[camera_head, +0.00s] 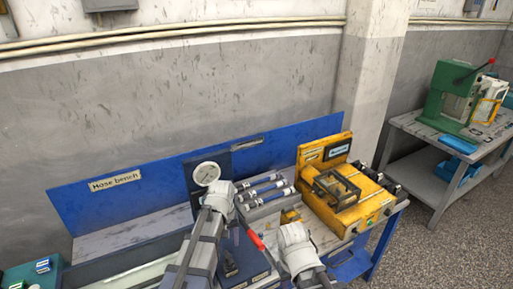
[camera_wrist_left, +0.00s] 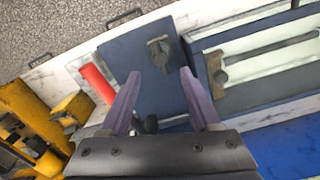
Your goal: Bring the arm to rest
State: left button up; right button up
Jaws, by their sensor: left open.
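My left arm (camera_head: 205,235) reaches over the front of the blue hose bench. Its gripper (camera_wrist_left: 160,76) shows clearly in the left wrist view, with two purple fingers spread apart and nothing between them. Past the fingertips is a dark blue plate (camera_wrist_left: 128,50) with a small dark metal fitting (camera_wrist_left: 160,52) on it. In the head view the left fingers are mostly hidden behind the wrist. A white joint of my right arm (camera_head: 296,240) shows at the bottom; the right gripper cannot be made out.
A red handle (camera_head: 257,241) lies close to the left gripper. A pressure gauge (camera_head: 206,173) stands behind the left wrist. Several hose cylinders (camera_head: 265,189) and a yellow test unit (camera_head: 345,205) are to the right. A green machine (camera_head: 447,95) stands on a separate table.

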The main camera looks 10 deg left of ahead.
pick_arm(q)
jog(key=s+d+f+m+b, duration=0.2)
jog(key=s+d+m, duration=0.1)
jog(key=s+d, duration=0.2)
jog(key=s+d+f+m+y+b, duration=0.1)
jog(key=s+d+f+m+b, duration=0.2)
jog(key=s, duration=0.6)
jog(key=shift+s+d+f+m, duration=0.15)
jog(key=shift+s+d+m, duration=0.05)
jog(key=shift+d+m, duration=0.75)
